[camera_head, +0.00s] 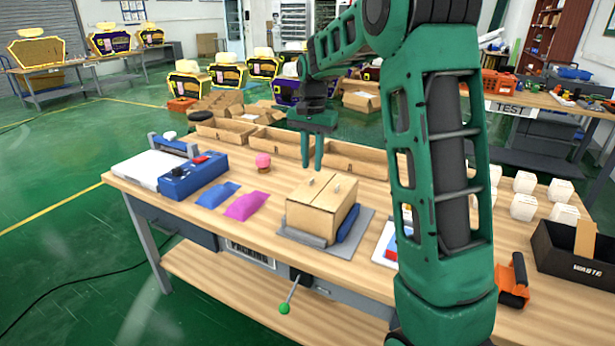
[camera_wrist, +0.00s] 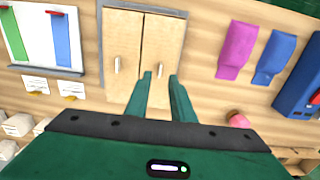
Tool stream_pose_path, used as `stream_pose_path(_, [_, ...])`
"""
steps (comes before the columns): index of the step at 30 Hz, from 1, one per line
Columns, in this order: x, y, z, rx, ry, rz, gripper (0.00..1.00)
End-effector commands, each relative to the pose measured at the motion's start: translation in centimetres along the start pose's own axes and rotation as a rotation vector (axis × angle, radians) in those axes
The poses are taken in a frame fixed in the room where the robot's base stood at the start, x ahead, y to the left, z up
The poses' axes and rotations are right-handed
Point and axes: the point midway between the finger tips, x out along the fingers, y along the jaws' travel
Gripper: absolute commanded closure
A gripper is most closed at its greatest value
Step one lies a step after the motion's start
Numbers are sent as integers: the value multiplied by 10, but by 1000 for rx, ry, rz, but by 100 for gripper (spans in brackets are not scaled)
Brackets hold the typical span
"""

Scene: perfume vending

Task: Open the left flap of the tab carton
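The tab carton (camera_head: 308,222) is a brown box on a grey plate on the workbench. Its two top flaps lie flat and closed, each with a small pale tab. The left flap (camera_head: 305,193) appears on the right in the wrist view (camera_wrist: 164,35), and the right flap (camera_wrist: 122,35) on the left. My gripper (camera_head: 311,168) points down above the left flap, its fingers apart with nothing between them in the head view. In the wrist view, the left flap's tab (camera_wrist: 160,71) appears between the fingertips (camera_wrist: 160,77). The fingertips look slightly above the tab.
A blue pouch (camera_head: 217,195) and a magenta pouch (camera_head: 246,205) lie left of the carton, with a blue device (camera_head: 193,177) beyond. A pink-topped item (camera_head: 263,162) and open wooden trays (camera_head: 272,143) stand behind. White boxes (camera_head: 524,206) and a black waste bin (camera_head: 572,254) are at right.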

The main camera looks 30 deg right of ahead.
Motion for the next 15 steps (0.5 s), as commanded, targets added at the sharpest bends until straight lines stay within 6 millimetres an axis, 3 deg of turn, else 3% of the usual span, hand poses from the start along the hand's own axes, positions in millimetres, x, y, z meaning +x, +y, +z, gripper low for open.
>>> stream_pose_path(6, [33, 0, 0, 0, -1, 2, 78])
stream_pose_path(15, [48, 0, 0, 0, 1, -1, 78])
